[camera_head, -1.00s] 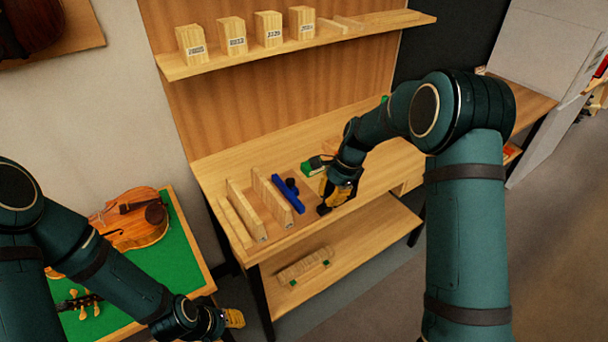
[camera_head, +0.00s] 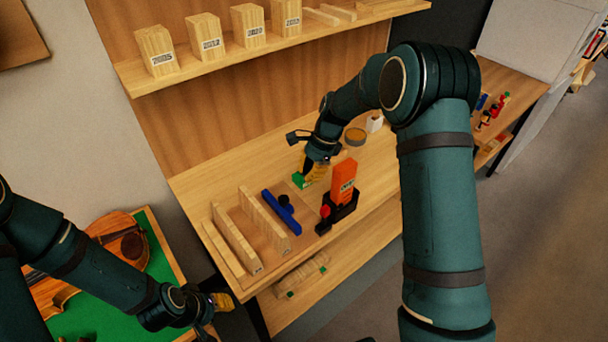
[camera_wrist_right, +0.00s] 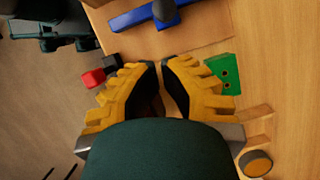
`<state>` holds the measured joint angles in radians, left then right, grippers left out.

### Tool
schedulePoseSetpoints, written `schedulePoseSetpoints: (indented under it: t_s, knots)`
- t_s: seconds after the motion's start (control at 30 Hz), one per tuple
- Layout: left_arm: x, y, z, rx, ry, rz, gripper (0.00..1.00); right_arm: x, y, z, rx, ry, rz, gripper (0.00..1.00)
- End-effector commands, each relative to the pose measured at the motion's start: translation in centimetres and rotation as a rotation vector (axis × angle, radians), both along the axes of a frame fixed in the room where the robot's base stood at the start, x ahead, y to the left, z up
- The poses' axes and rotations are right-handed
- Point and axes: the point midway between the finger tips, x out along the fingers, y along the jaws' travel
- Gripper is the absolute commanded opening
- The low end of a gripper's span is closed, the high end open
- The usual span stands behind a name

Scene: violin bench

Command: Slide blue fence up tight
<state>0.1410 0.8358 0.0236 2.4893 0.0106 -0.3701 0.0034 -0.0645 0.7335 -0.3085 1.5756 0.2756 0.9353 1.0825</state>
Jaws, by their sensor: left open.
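The blue fence (camera_head: 276,206) is a bar with a dark knob (camera_head: 285,200), lying on the bench to the right of several upright wooden strips (camera_head: 262,218). A gap shows between it and the nearest strip. It also shows at the top of the right wrist view (camera_wrist_right: 130,20). My right gripper (camera_head: 312,174) is above the bench, behind and right of the fence and apart from it. Its yellow fingers (camera_wrist_right: 160,68) are close together with a narrow gap and nothing seen between them. My left gripper (camera_head: 222,301) is open and empty, low beside the bench.
A green block (camera_head: 299,180) is by my right gripper; it also shows in the wrist view (camera_wrist_right: 224,74). An orange labelled piece (camera_head: 343,183) stands in a black holder (camera_head: 340,212) right of the fence. A violin (camera_head: 90,265) lies on a green mat at left.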

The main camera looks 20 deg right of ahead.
Motion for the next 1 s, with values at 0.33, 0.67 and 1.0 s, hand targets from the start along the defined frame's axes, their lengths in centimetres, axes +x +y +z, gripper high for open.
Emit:
schedulePoseSetpoints:
  t_s: [0.33, 0.67, 1.0]
  knots:
    - [0.0, 0.0, -0.4, 0.001, -0.001, 0.000, 0.40, -0.4, 2.2, -5.7, 0.001, 0.004, 0.001, 0.00]
    - [0.0, 0.0, -0.5, 0.001, -0.001, 0.000, 0.40, -0.5, 3.1, -7.7, 0.000, 0.001, 0.001, 0.00]
    - [0.1, 0.0, -0.4, 0.001, -0.001, 0.000, 0.40, -0.5, 3.3, -7.7, 0.001, 0.001, 0.001, 0.00]
